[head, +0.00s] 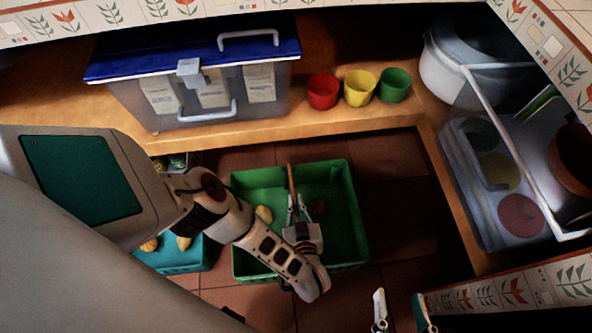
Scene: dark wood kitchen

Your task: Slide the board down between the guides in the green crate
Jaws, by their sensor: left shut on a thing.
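The green crate (343,190) stands on the tiled floor in the middle of the head view. My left gripper (297,207) is over the crate, shut on the board (291,180). The board is brown and shows as a narrow strip, nearly edge-on, over the crate's far half. I cannot tell how deep its lower edge is or whether it is between the guides, which I cannot make out. My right gripper (402,306) is at the bottom edge, its two fingers apart and empty, away from the crate.
Red (323,91), yellow (360,87) and green (394,85) cups and a blue-lidded box (200,95) stand on the shelf behind.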

